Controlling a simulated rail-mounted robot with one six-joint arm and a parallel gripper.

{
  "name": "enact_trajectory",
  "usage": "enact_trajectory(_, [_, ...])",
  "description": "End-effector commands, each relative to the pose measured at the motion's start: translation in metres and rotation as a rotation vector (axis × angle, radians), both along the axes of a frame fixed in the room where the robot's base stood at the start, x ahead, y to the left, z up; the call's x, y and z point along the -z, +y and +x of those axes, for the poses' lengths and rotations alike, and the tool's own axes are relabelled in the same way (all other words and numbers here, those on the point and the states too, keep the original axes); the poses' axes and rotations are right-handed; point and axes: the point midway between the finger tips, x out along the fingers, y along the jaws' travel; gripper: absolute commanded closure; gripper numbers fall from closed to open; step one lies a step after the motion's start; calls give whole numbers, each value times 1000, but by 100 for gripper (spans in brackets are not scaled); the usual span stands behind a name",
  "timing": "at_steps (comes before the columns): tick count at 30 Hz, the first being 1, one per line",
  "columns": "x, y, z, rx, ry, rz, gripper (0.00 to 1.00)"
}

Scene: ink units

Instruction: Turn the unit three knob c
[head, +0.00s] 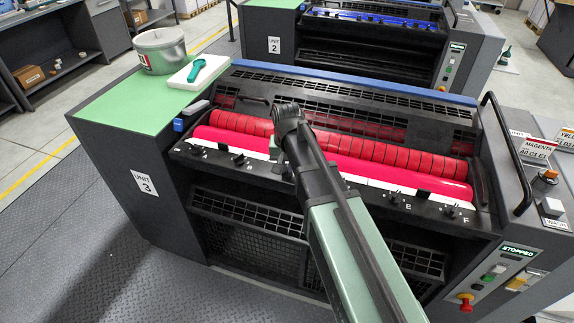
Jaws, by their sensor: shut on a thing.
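Unit three (146,183) is the near press, with a magenta ink roller (240,143) and a row of small dark knobs on its front ledge. My gripper (282,168) points down at this ledge, right of the knob marked B (239,160), where knob c would sit in the row. It is shut on a knob there, taken as knob c. The knob itself and its letter are hidden by my gripper and arm. The knobs marked E (395,197) and F (452,210) show right of my arm.
A tin (160,52) and a green tool on a white pad (186,79) stand on the green top at left. Unit two (375,40) is behind. A control panel (497,280) reading STOPPED, with a red button, is at right. Black handles (505,150) rise beside the rollers.

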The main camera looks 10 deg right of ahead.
Motion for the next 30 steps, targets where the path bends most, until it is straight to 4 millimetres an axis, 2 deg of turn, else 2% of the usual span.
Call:
enact_trajectory(10, [0, 0, 0, -146, 0, 0, 100])
enact_trajectory(25, [0, 0, 0, -169, 0, 0, 100])
enact_trajectory(26, [0, 0, 0, -169, 0, 0, 87])
enact_trajectory(30, [0, 0, 0, -168, 0, 0, 65])
